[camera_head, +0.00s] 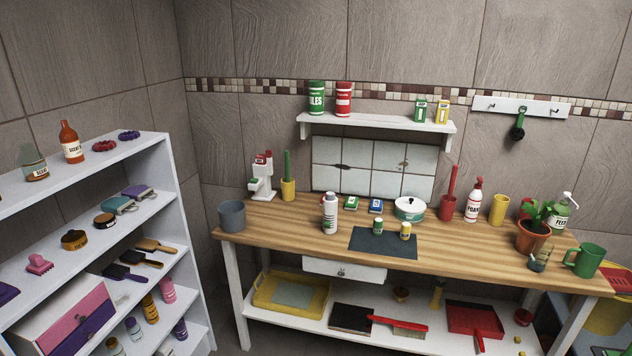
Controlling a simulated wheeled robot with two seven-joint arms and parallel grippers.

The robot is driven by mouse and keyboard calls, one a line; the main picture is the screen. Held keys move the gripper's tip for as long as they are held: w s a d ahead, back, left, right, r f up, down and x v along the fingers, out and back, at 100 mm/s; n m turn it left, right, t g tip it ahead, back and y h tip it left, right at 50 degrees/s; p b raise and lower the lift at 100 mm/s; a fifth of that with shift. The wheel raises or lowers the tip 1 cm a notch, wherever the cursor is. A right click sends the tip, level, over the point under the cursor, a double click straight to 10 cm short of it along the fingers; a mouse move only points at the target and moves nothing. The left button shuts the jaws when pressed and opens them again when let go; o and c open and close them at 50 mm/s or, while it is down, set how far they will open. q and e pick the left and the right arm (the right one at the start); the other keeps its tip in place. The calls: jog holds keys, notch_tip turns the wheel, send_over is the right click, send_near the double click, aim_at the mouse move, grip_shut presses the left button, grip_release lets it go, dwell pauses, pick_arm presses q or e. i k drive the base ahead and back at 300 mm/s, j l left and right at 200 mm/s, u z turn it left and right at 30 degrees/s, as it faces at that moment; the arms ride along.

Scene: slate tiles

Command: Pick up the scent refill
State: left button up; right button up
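No thing in view can be surely read as the scent refill. Two labelled bottles stand on the top of the white shelf unit at left: an orange-brown bottle (71,143) and a grey-green bottle (34,163); their small labels are hard to read. On the workbench, a small green-labelled jar (379,226) and a small yellow jar (405,231) stand on the dark mat (371,245). A green box (421,110) and a yellow box (442,111) stand upright on the wall shelf (378,124). Neither of my grippers is in view.
The wooden workbench (470,250) also holds a white bottle (330,213), a white pot (409,209), a potted plant (533,237) and a green mug (586,261). The white shelf unit (172,185) stands left of it. Bare wood lies right of the mat.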

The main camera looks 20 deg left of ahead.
aim_at(330, 196)
jog(key=i+j+z, duration=0.2)
jog(key=i+j, duration=0.25)
jog(key=i, duration=0.2)
jog(key=i+j+z, duration=0.2)
jog(key=i+j, duration=0.35)
jog(key=i, duration=0.05)
